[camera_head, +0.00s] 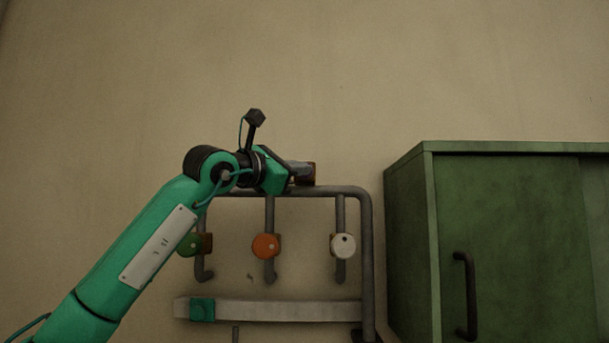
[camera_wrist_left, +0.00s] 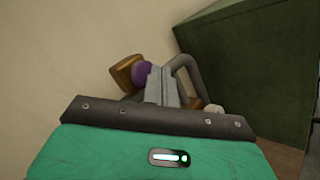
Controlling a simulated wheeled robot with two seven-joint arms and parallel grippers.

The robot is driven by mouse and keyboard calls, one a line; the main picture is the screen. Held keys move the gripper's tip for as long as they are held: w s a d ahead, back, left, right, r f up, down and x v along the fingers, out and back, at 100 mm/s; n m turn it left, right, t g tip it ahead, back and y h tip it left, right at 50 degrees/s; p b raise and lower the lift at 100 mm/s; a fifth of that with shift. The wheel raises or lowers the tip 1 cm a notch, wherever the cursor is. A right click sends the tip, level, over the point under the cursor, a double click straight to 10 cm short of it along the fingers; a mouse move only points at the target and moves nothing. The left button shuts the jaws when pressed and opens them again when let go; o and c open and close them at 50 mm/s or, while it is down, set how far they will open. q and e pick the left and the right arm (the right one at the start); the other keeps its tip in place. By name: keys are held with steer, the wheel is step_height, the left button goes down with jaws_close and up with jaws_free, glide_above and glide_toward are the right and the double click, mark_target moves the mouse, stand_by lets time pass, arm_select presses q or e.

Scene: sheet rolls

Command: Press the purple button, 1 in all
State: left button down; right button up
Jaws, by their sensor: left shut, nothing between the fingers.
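The purple button (camera_wrist_left: 142,72) shows in the left wrist view, on a brown block (camera_wrist_left: 124,74) against the wall. In the head view the block (camera_head: 307,178) shows above the pipe frame, mostly behind my gripper; the purple button cannot be made out clearly there. My left gripper (camera_head: 308,168) is shut and empty, its fingers pointing right in the head view. In the left wrist view the shut fingers (camera_wrist_left: 159,76) overlap the right edge of the purple button. I cannot tell whether they touch it.
Green (camera_head: 190,246), orange (camera_head: 265,246) and white (camera_head: 343,246) round knobs sit below on a grey pipe frame (camera_head: 367,260) with hooks. A pale bar (camera_head: 280,311) runs beneath. A green cabinet (camera_head: 510,230) stands at the right. The wall above is bare.

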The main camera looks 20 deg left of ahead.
arm_select(q)
steer(key=s+b, duration=0.1)
steer(key=s, duration=0.1)
steer(key=s+d+b, duration=0.1)
steer(key=s+b, duration=0.1)
steer(key=s, duration=0.1)
steer(key=shift+d, duration=0.2)
stand_by(0.3)
steer(key=shift+w, duration=0.1)
stand_by(0.6)
